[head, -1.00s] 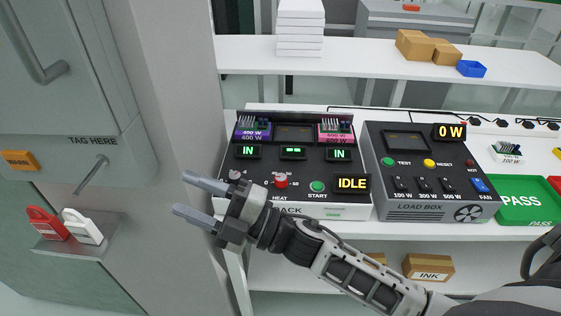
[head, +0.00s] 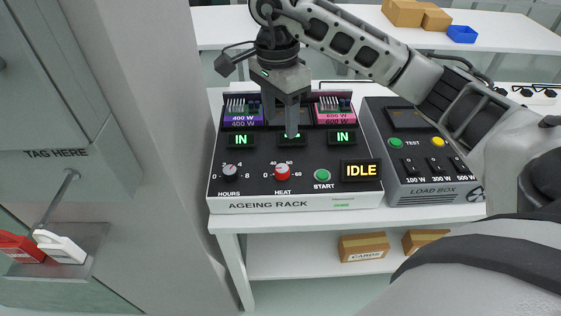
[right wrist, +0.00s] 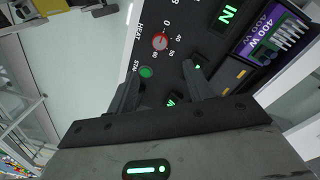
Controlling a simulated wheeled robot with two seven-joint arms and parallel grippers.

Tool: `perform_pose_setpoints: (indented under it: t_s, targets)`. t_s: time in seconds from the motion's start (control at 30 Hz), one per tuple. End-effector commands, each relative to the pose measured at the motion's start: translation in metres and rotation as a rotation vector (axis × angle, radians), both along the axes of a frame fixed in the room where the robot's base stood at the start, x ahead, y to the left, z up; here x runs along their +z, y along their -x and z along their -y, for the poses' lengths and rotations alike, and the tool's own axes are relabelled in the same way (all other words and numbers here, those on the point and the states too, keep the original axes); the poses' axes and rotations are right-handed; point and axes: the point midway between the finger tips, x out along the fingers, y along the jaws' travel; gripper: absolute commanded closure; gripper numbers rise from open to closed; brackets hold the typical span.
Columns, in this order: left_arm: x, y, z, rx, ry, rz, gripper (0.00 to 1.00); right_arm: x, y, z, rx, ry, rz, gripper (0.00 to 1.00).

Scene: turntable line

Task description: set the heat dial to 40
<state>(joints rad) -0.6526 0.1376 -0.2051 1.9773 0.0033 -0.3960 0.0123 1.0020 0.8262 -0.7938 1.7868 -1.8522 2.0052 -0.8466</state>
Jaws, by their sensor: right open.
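The red heat dial (head: 282,172) is on the sloped front panel of the black ageing rack (head: 240,204), between the hours dial (head: 231,170) and the green start button (head: 321,175). Its scale shows 0, 40, 50 and 60; its exact setting is too small to read. My right gripper (head: 291,132) points down over the rack's middle display, behind the heat dial in the head view. In the right wrist view its two fingers (right wrist: 160,72) are apart and empty, with the heat dial (right wrist: 159,41) beyond the tips. My left gripper is out of view.
The load box (head: 430,187) stands right of the rack, partly behind my right arm. Purple and pink modules sit in the rack's back slots. The display reads IDLE (head: 360,170). A grey cabinet with red and white padlocks (head: 60,246) is at left.

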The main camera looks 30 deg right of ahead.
Motion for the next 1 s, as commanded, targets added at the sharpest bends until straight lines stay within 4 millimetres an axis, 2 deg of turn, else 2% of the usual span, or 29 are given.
perform_pose_setpoints:
  t_s: [0.03, 0.3, 0.5, 0.7, 1.0]
  targets:
    - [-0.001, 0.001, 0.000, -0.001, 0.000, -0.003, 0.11, -0.013, 0.002, -0.001, 0.001, -0.002, -0.007, 0.48]
    - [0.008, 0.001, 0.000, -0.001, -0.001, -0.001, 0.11, -0.070, 0.006, 0.000, 0.000, -0.003, -0.006, 0.48]
    - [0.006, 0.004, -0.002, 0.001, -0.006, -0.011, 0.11, -0.104, 0.007, -0.001, 0.000, -0.003, -0.003, 0.48]
    - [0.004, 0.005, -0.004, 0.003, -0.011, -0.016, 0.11, -0.121, 0.007, 0.000, 0.000, -0.003, 0.000, 0.48]
    - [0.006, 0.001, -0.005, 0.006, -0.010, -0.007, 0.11, -0.124, 0.007, 0.000, 0.000, -0.003, 0.001, 0.48]
